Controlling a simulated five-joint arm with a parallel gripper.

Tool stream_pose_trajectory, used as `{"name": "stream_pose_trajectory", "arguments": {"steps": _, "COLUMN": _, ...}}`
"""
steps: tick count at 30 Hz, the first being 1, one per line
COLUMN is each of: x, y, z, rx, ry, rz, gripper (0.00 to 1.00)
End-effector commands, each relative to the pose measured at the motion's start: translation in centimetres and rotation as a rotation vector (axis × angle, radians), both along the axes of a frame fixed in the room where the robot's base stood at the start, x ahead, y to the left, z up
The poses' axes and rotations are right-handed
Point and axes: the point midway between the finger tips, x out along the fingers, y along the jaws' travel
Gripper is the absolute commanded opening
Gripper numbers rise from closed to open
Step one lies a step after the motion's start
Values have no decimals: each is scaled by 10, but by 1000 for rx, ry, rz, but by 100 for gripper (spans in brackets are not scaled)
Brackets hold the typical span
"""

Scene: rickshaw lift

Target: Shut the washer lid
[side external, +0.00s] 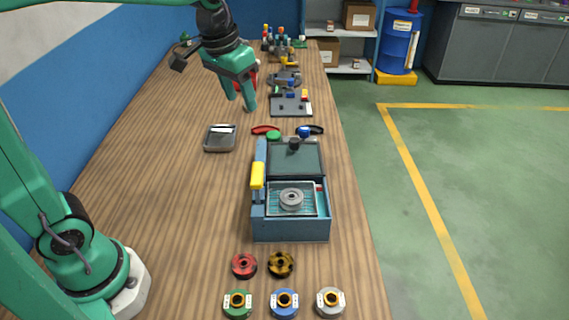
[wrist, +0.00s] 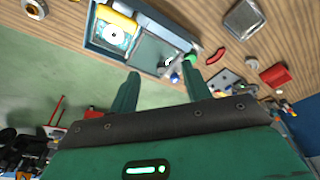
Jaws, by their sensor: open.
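The washer (side external: 290,230) is a blue-grey box on the bench; it also shows in the wrist view (wrist: 93,28). Its front compartment is uncovered, with a grey ring-shaped part (side external: 291,198) on a rack inside. The dark flat lid (side external: 295,162) is at the back of the box, clear of that compartment, with a black knob (side external: 294,143) near its far edge. The lid also shows in the wrist view (wrist: 150,48). A yellow handle (side external: 257,175) sits on a blue bar at the box's left. My gripper (side external: 240,104) is open and empty, above the bench behind and left of the washer.
A small grey tray (side external: 220,138) lies left of the washer. Red (side external: 265,130) and black curved parts, a green cap (side external: 273,136) and a blue knob (side external: 304,132) are just behind it. Several spools (side external: 284,302) stand in front.

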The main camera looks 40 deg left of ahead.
Motion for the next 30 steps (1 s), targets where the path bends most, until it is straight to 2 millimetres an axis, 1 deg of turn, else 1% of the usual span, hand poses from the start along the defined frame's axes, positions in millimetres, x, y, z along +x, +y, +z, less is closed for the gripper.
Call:
{"name": "stream_pose_trajectory", "arguments": {"steps": 1, "x": 11, "y": -1, "z": -4, "rx": 0, "ry": 18, "rz": 0, "gripper": 48}}
{"name": "stream_pose_trajectory", "arguments": {"steps": 3, "x": 24, "y": -3, "z": -7, "rx": 0, "ry": 38, "rz": 0, "gripper": 48}}
{"name": "stream_pose_trajectory", "arguments": {"steps": 11, "x": 73, "y": -8, "z": -29, "rx": 2, "ry": 114, "rz": 0, "gripper": 48}}
{"name": "stream_pose_trajectory", "arguments": {"steps": 18, "x": 114, "y": -14, "z": -59, "rx": 4, "ry": 183, "rz": 0, "gripper": 48}}
{"name": "stream_pose_trajectory", "arguments": {"steps": 21, "x": 127, "y": -16, "z": -71, "rx": 5, "ry": 206, "rz": 0, "gripper": 48}}
{"name": "stream_pose_trajectory", "arguments": {"steps": 24, "x": 136, "y": -18, "z": -80, "rx": 6, "ry": 224, "rz": 0, "gripper": 48}}
{"name": "stream_pose_trajectory", "arguments": {"steps": 30, "x": 145, "y": -20, "z": -89, "rx": 7, "ry": 239, "rz": 0, "gripper": 48}}
